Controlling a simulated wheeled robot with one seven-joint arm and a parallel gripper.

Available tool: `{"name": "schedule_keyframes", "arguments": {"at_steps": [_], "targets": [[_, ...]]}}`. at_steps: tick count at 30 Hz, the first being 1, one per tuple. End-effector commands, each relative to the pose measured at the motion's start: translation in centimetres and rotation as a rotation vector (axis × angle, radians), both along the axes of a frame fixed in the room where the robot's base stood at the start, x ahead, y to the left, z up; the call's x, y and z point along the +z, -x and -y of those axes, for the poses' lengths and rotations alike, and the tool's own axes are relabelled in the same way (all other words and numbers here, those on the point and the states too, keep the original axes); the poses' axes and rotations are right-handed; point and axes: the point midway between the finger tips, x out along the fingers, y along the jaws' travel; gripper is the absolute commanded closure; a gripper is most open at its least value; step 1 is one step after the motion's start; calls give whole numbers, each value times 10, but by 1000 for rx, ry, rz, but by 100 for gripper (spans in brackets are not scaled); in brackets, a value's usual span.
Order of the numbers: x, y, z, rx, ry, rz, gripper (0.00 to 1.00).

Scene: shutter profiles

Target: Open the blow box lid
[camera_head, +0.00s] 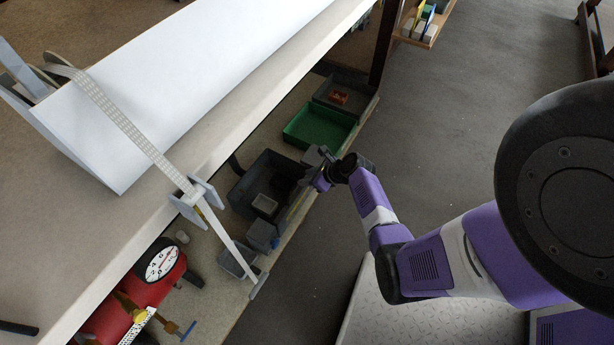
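A dark grey box (243,193) sits on the lower shelf under the worktop, with a smaller grey tray (265,204) in it. I cannot tell for sure whether it is the blow box, and I cannot make out a separate lid. My gripper (318,168) is at the box's right end, close to its upper right edge. Whether it touches the box cannot be seen. The fingers are small and dark against the box, so their opening is unclear.
A green tray (310,128) and a grey bin (352,108) with a reddish item stand behind the box. Small grey bins (238,264) and a red tank with a gauge (135,300) are nearer. The worktop (110,215) overhangs the shelf.

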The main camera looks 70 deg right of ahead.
Motion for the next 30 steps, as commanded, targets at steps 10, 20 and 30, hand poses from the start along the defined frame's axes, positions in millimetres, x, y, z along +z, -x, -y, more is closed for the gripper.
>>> {"name": "schedule_keyframes", "arguments": {"at_steps": [10, 20, 30], "targets": [[23, 4, -1, 1, -1, 0, 68], [23, 5, -1, 1, -1, 0, 68], [23, 5, -1, -1, -1, 0, 68]]}}
